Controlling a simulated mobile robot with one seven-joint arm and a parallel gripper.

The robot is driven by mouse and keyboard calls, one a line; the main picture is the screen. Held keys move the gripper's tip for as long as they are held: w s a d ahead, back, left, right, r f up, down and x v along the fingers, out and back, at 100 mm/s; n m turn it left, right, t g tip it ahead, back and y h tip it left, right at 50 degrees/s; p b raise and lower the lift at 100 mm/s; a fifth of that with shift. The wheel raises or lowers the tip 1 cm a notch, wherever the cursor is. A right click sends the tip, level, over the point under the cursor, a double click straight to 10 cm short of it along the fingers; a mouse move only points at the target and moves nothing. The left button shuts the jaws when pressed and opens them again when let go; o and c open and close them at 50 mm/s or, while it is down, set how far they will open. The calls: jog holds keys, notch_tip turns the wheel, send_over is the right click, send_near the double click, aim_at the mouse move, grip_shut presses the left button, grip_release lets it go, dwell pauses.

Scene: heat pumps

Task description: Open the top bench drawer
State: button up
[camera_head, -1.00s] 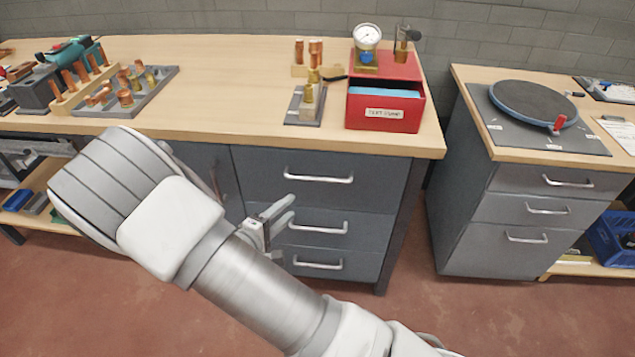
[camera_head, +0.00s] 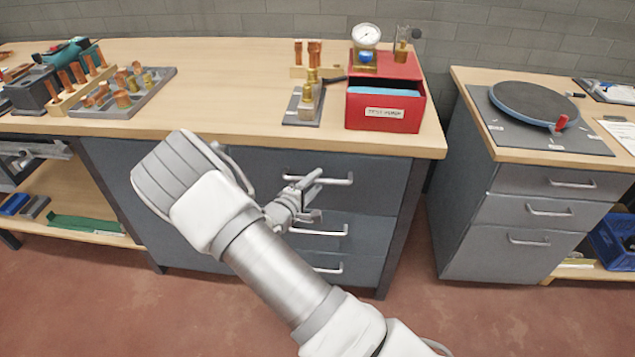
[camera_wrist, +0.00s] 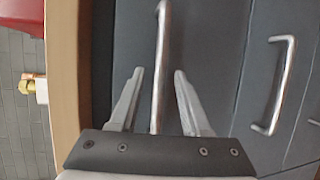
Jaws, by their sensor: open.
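The bench's top drawer (camera_head: 375,192) has a dark grey front with a silver bar handle (camera_head: 338,181), and it looks shut. Below it are a second drawer with its handle (camera_head: 322,232) and a third. The second handle (camera_wrist: 282,85) is to the right there. Whether the fingers reach past the bar in depth I cannot tell.
The wooden bench top (camera_head: 230,85) overhangs just above the drawer. A red box (camera_head: 387,105) with a gauge and a fitting on a grey plate (camera_head: 302,108) stand on it. A second drawer cabinet (camera_head: 500,225) stands to the right. The red floor in front is clear.

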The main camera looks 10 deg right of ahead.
jog(key=shift+x, duration=0.85)
grip_shut()
jog(key=shift+s, duration=0.1)
dwell(0.7)
